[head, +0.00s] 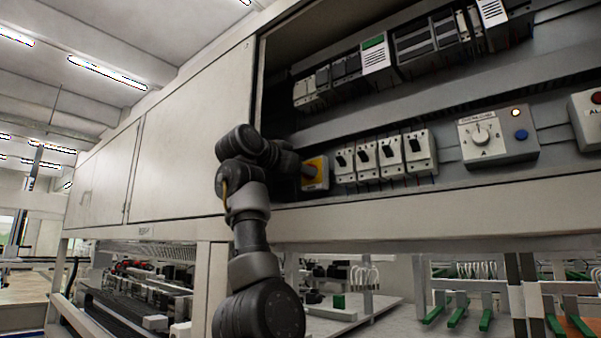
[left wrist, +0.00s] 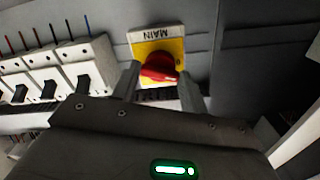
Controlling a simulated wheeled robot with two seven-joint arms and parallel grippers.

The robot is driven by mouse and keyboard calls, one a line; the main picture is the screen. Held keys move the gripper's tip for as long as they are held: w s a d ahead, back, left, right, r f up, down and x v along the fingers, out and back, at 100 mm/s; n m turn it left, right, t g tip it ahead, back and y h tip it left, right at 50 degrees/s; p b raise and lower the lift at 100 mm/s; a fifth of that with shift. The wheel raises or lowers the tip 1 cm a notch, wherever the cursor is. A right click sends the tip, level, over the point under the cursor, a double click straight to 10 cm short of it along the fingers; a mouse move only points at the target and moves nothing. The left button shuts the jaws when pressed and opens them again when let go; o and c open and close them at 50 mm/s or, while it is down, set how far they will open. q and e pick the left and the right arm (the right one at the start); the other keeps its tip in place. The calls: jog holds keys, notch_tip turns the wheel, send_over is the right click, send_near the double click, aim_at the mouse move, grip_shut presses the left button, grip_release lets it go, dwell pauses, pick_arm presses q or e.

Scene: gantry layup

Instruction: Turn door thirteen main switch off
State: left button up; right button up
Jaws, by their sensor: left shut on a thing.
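The main switch is a red rotary knob (left wrist: 160,68) on a yellow plate (left wrist: 143,48) marked MAIN, upside down in the left wrist view. In the head view the yellow plate (head: 318,173) shows inside the open cabinet, at the left of the lower row, partly hidden by my arm. My left gripper (left wrist: 158,85) is at the switch with one finger on each side of the red knob, shut on it. In the head view my left gripper (head: 305,170) is mostly hidden by its wrist. The right gripper is in neither view.
Several white breakers (head: 368,160) with black levers sit right of the switch. A selector knob box (head: 497,136) is farther right, and a red-button box (head: 590,118) is at the edge. A closed cabinet door (head: 190,130) is left of my arm. Module rows (head: 400,50) run above.

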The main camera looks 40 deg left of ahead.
pick_arm(q)
jog(key=shift+n, duration=2.1)
jog(key=o, duration=1)
jog(key=shift+s+b, duration=0.1)
jog(key=shift+b, duration=0.25)
jog(key=s+b, duration=0.4)
jog(key=s, duration=0.6)
jog(key=shift+s+d+b, duration=0.15)
jog(key=shift+s+b, duration=0.15)
jog(key=shift+b, duration=0.1)
jog(key=shift+w, duration=0.1)
